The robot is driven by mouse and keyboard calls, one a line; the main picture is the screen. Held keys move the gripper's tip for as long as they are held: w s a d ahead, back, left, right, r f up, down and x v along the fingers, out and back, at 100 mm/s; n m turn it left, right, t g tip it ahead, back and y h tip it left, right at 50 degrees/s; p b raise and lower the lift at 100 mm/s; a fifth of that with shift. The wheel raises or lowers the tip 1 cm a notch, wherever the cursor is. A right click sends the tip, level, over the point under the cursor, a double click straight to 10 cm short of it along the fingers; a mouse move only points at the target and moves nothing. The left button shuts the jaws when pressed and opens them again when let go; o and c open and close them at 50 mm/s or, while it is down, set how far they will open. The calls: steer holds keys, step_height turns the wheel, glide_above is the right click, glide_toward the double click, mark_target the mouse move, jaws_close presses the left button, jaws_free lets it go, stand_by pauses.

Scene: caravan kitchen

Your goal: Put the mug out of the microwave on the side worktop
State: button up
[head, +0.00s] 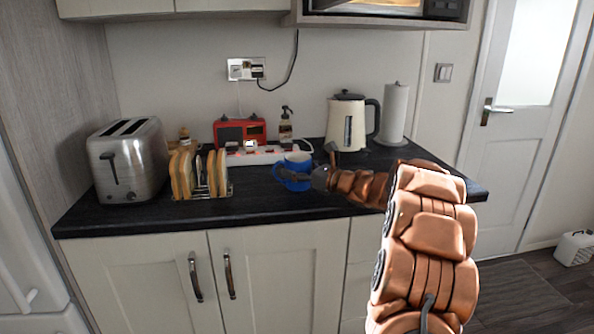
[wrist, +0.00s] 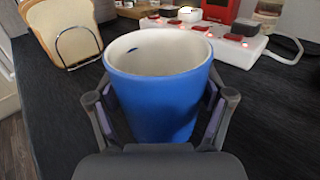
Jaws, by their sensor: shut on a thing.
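A blue mug (wrist: 158,98) with a white inside fills the middle of the wrist view. In the head view the mug (head: 293,175) is at the black side worktop (head: 130,212), between the toast rack and the kettle. My gripper (wrist: 160,105) is shut on the mug, one finger on each side of its body. The mug is upright; I cannot tell whether its base touches the worktop. The microwave (head: 440,8) is at the top edge of the head view, only its lower part showing, with a lit inside.
A toast rack with bread (head: 200,175) stands left of the mug, with a steel toaster (head: 128,160) beyond. A white power strip (head: 262,155) and red radio (head: 240,131) are behind. A kettle (head: 347,122) stands behind right. Bare worktop lies in front of the rack.

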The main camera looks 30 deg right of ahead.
steer(key=o, duration=1.5)
steer(key=shift+r, duration=0.1)
steer(key=shift+r+p, duration=0.15)
steer(key=shift+p, duration=0.4)
steer(key=b+v, duration=0.2)
steer(key=v, duration=1)
steer(key=shift+s+f, duration=0.1)
steer(key=shift+f, duration=0.15)
